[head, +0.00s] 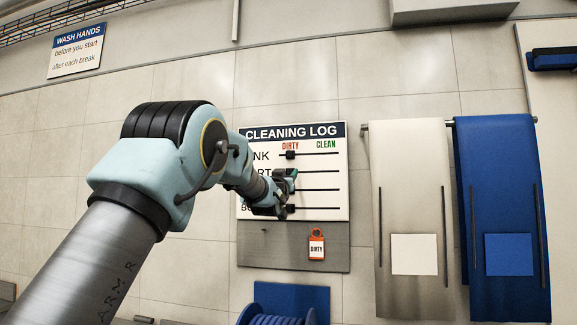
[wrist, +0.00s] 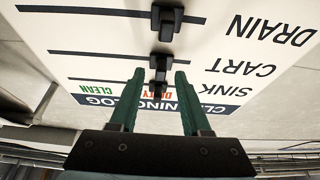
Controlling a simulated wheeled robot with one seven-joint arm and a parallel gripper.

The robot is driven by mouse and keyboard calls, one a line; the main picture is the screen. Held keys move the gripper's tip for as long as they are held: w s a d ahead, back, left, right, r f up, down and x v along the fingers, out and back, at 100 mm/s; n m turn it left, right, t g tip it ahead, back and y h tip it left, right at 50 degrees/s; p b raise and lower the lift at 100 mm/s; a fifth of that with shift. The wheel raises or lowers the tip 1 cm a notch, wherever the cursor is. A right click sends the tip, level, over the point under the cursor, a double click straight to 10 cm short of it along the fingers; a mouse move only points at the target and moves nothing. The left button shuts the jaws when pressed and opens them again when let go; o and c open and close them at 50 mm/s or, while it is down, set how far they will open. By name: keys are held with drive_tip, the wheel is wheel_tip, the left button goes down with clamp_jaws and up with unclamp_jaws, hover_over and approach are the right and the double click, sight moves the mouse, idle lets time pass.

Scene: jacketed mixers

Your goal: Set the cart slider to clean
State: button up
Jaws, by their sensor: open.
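The cleaning log board (head: 320,165) hangs on the tiled wall, with DIRTY at the left of its tracks and CLEAN at the right. The wrist view shows it upside down, with the black cart slider (wrist: 161,62) at the dirty end of the CART track. My gripper (head: 288,180) is in front of the board and covers the cart slider in the head view. Its green fingers (wrist: 159,72) are open; the cart slider appears just past their tips. The picture does not settle whether they touch it.
The sink slider (head: 291,154) and drain slider (wrist: 166,22) sit close on either side, also at the dirty end. A red DIRTY tag (head: 316,245) hangs below. Grey and blue hanging panels (head: 500,200) stand to the right, a blue reel (head: 280,312) below.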

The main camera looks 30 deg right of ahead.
drive_tip(key=shift+w+d+r, duration=0.25)
drive_tip(key=shift+w+d, duration=0.15)
drive_tip(key=shift+w, duration=0.1)
drive_tip(key=shift+c, duration=0.4)
clamp_jaws()
idle(0.8)
